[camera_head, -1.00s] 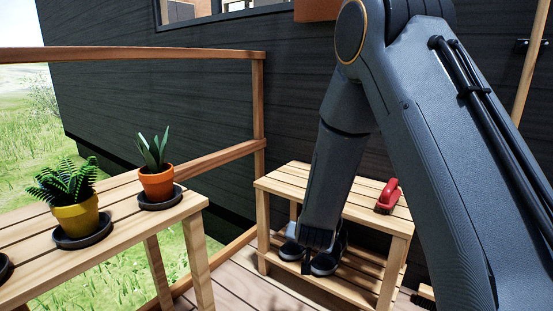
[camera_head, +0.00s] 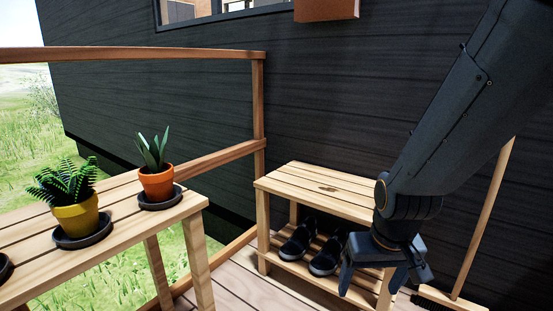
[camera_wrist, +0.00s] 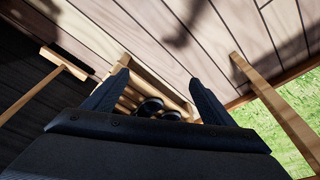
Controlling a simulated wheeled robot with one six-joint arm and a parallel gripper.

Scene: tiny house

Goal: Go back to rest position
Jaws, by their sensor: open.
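My gripper (camera_head: 372,288) is in front of the right end of the small wooden shoe bench (camera_head: 300,181), pointing down. Its two fingers are spread with nothing between them. In the wrist view the open fingers (camera_wrist: 158,80) point toward the deck, and the bench shows between and below them. A pair of dark shoes (camera_head: 325,255) stands on the bench's lower shelf, apart from my gripper. The shoes also show in the wrist view (camera_wrist: 151,106). My arm covers the right end of the bench top.
A slatted wooden table (camera_head: 120,232) at left holds a yellow-potted fern (camera_head: 75,215) and an orange-potted plant (camera_head: 157,182). A wooden railing (camera_head: 150,54) runs behind it. A broom (camera_head: 483,222) leans on the dark wall at right. Deck boards (camera_head: 225,283) are clear between table and bench.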

